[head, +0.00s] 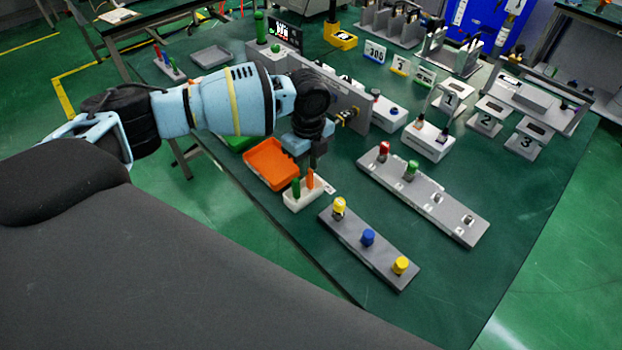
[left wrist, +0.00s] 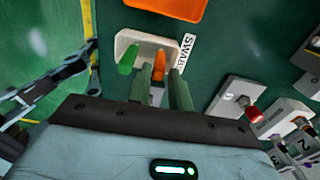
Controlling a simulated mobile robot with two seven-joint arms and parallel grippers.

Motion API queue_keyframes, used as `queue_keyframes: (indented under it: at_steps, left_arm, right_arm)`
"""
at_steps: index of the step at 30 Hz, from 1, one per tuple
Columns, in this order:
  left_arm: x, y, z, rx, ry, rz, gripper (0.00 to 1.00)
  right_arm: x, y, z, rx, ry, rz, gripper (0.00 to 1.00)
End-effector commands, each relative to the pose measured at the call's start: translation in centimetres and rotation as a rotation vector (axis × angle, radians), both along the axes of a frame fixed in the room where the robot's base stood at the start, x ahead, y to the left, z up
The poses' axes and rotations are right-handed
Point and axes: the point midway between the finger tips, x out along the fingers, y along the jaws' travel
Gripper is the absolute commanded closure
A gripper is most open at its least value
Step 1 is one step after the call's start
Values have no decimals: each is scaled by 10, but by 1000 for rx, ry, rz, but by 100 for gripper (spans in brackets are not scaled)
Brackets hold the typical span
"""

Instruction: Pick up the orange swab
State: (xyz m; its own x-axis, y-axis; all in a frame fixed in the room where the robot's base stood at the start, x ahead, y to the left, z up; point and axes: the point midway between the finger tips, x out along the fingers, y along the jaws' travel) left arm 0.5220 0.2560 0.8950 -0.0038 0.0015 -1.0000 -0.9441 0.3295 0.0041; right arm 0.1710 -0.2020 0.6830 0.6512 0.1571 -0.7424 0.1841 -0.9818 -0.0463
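The orange swab (head: 310,179) stands upright in a small white holder (head: 304,201), next to a green swab (head: 296,188). My left gripper (head: 317,160) points down from above, close over the orange swab. In the left wrist view the gripper's two dark green fingers (left wrist: 162,74) are apart, with the orange swab (left wrist: 158,62) showing between their tips. The green swab (left wrist: 128,60) is outside the fingers, to their left. A "SWAB" label is beside the holder. The orange swab's lower end is hidden in the holder. My right gripper is not in view.
An orange tray (head: 270,163) lies just behind the holder. A grey rack (head: 372,250) with yellow and blue caps stands in front right, and another rack (head: 430,205) with red and green caps is further right. A grey instrument panel stands behind the gripper. The table's front right is clear.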

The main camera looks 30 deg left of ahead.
Motion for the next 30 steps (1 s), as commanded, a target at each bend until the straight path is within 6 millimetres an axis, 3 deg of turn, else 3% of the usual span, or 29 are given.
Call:
queue_keyframes:
  at_steps: [12, 22, 27, 30]
  left_arm:
    - [1, -4, -45, 0, -1, 2, 80]
    - [1, -4, -50, -1, -3, 1, 80]
    - [1, -4, -50, -1, -3, 1, 100]
    - [1, -4, -50, -1, -3, 1, 100]
  right_arm:
    - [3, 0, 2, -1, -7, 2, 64]
    - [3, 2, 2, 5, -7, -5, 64]
    - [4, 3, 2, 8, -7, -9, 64]
    - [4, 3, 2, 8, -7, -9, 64]
